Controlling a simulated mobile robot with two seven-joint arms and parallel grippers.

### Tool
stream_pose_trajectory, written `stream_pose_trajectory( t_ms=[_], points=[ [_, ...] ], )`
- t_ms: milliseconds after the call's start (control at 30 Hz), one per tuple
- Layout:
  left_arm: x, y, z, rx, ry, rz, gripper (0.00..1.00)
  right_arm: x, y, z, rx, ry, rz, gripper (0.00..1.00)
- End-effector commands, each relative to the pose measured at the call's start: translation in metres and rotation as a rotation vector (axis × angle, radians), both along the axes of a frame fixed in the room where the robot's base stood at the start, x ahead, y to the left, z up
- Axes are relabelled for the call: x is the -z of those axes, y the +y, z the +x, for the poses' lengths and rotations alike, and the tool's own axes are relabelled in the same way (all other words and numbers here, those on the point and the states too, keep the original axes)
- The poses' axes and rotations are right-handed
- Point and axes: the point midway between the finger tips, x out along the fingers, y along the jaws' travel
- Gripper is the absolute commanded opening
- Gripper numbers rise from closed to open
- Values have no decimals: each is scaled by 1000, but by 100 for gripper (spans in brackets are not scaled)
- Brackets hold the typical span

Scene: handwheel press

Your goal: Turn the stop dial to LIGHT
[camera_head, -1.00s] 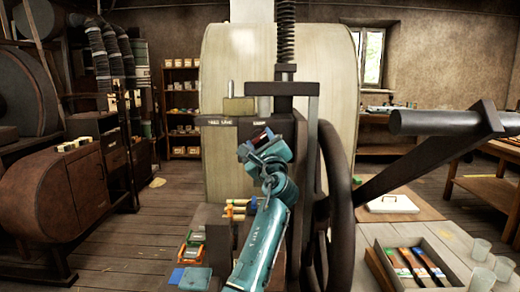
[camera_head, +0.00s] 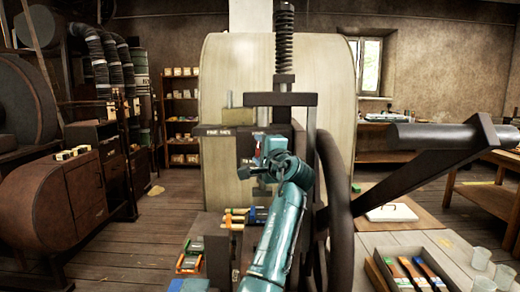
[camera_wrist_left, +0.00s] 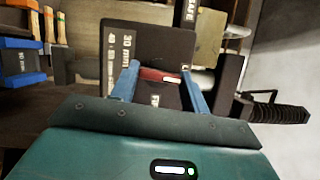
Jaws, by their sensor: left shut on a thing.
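My left gripper (camera_head: 262,143) is at the front of the press, just below its dark crossbar. In the left wrist view its two blue fingers (camera_wrist_left: 160,84) are shut on a dark piece with a red bar, which looks like the stop dial (camera_wrist_left: 160,76). The red bar has a small white mark. My right gripper is not in view.
The press's dark handwheel (camera_head: 334,200) stands close to the right of my left arm. The screw (camera_head: 284,40) rises above. A thick lever bar (camera_head: 440,135) crosses the right side.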

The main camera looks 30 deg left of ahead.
Motion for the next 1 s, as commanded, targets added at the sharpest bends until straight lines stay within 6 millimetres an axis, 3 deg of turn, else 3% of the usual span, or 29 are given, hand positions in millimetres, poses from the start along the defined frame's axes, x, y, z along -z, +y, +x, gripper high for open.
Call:
stream_pose_trajectory(
  t_ms=[767, 800, 1000],
  points=[
    [1, -1, 0, 2, -55, -93, 23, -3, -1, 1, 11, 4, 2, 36],
    [1, -1, 0, 2, -55, -93, 47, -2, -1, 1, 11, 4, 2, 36],
    [0, 0, 0, 1, -54, -91, 63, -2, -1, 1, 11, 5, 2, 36]
  ],
)
